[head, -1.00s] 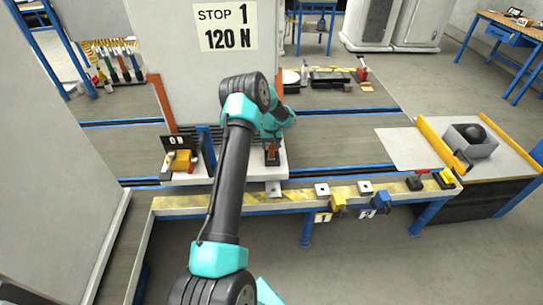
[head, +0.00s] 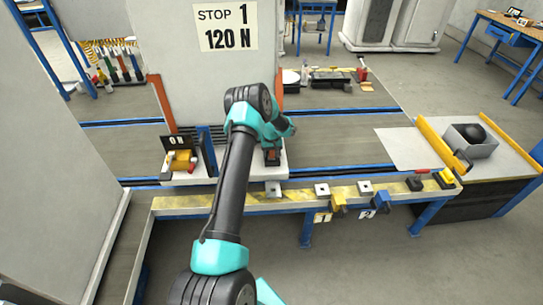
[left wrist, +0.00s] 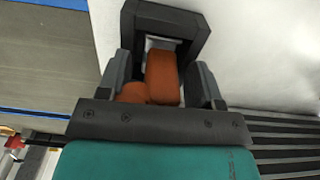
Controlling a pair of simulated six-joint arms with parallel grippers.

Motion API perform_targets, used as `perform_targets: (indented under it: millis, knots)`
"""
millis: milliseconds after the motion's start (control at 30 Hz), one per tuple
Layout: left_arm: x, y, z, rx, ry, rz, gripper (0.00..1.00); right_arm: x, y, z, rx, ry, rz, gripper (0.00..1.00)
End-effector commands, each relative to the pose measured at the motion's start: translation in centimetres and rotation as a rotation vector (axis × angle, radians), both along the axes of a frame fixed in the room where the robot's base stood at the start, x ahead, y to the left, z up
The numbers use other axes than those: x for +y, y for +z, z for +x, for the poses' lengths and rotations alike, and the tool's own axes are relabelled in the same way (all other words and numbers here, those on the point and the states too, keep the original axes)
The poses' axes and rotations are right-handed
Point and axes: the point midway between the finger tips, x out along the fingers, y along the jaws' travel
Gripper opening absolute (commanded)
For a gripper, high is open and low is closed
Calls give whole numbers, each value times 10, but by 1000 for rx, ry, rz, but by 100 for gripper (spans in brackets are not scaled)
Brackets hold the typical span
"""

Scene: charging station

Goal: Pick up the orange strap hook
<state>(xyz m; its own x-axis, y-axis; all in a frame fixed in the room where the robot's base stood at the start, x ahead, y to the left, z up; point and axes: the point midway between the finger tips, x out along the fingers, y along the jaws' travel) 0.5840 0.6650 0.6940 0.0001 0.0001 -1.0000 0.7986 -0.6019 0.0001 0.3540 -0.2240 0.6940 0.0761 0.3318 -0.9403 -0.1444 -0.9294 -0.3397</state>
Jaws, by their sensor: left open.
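The orange strap hook (left wrist: 163,76) shows in the left wrist view in front of a black square bracket (left wrist: 201,32). In the head view the orange and black hook fixture (head: 271,157) sits on the light ledge below the tall grey panel. My left gripper (left wrist: 162,84) is open, with one grey finger on each side of the orange part. A gap shows between the hook and the right finger; contact on the left is unclear. In the head view my left wrist is just above the fixture and its fingers are hard to make out. My right gripper is not in view.
A yellow and red device (head: 181,161) stands left on the ledge under a small black sign (head: 176,142). A yellow-striped rail (head: 300,195) runs in front, with numbered hooks (head: 338,201). A grey bin (head: 470,140) stands on the right table.

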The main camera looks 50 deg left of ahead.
Motion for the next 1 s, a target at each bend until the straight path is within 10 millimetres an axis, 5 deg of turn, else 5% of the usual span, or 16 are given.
perform_targets:
  millis: [133, 700, 1000]
  knots:
    - [0, 0, 0, 0, 0, 0, 60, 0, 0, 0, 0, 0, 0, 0]
    - [0, 0, 0, 0, 0, 0, 5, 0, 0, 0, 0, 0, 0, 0]
    - [0, 2, 0, 0, 0, 0, 4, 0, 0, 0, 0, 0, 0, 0]
